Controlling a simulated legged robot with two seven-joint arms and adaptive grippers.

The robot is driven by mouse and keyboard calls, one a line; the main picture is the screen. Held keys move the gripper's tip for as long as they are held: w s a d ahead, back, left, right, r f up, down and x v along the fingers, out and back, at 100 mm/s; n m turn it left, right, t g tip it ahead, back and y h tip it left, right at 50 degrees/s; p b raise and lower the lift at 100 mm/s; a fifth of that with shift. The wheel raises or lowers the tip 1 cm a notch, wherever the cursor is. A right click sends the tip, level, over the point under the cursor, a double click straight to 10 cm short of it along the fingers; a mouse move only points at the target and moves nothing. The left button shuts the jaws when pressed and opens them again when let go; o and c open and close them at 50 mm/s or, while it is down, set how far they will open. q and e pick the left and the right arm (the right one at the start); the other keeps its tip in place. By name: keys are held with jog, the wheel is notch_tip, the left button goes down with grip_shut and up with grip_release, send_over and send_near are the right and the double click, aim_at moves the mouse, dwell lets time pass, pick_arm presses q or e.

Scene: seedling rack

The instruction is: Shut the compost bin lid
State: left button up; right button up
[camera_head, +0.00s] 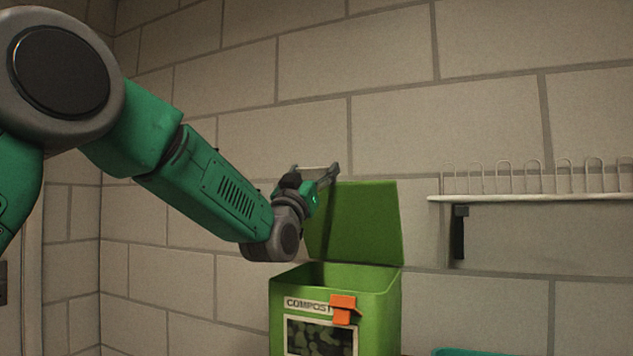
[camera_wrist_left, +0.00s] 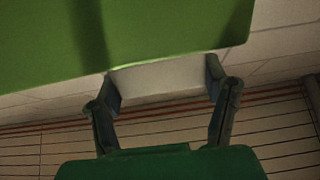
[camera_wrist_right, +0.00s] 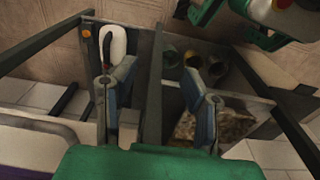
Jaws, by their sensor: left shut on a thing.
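The green compost bin (camera_head: 385,310) stands below the wall with its lid (camera_head: 365,225) open, upright and leaning back. In the left wrist view the lid (camera_wrist_left: 150,25) fills the top of the picture. My left gripper (camera_head: 316,172) is at the lid's upper left corner; I cannot tell whether it touches the lid. In the left wrist view its fingers (camera_wrist_left: 160,88) are apart, with a pale, flat-looking thing (camera_wrist_left: 160,76) between them, which they are shut on. My right gripper (camera_wrist_right: 155,95) is open and empty, out of the head view.
A wall shelf with wire loops (camera_head: 540,197) is right of the bin. An orange clip (camera_head: 343,308) is on the bin's front. Below my right gripper is a divided holder with a white-topped item (camera_wrist_right: 115,45), round pots (camera_wrist_right: 192,62) and a mottled bag (camera_wrist_right: 225,125).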

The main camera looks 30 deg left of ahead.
pick_arm(q)
jog(key=shift+f, duration=0.15)
jog(key=o, duration=1.7)
jog(key=shift+s+f, duration=0.1)
jog(key=shift+s, duration=0.1)
jog(key=v, duration=1.1)
jog(key=shift+f, duration=0.3)
jog(key=shift+s, duration=0.1)
